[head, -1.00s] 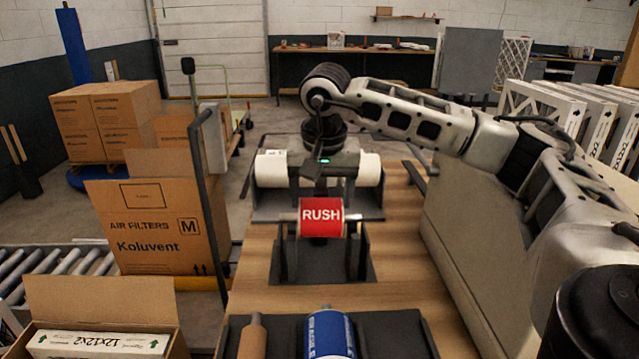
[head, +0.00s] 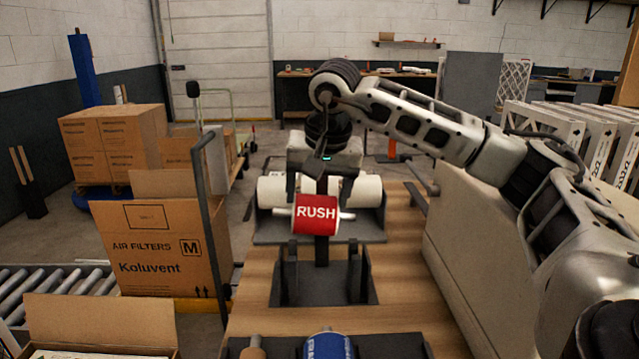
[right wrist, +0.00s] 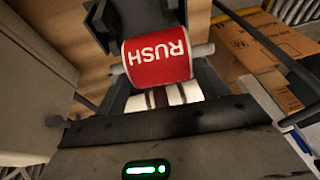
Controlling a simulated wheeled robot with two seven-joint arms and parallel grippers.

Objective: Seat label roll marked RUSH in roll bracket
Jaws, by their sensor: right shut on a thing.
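The red label roll marked RUSH (head: 316,214) hangs from my right gripper (head: 320,192), which is shut on it. A pale core or rod sticks out at both ends, and the roll tilts slightly. It is held in the air, above and behind the dark roll bracket (head: 318,291) in the head view. The bracket has two uprights and stands empty on the wooden table. The right wrist view shows the roll (right wrist: 158,60) with its label upside down. My left gripper is out of view.
A dark holder (head: 375,228) with white rolls (head: 368,190) stands behind the bracket. An open carton (head: 100,325) is at the lower left. Bare wooden table (head: 410,270) lies right of the bracket.

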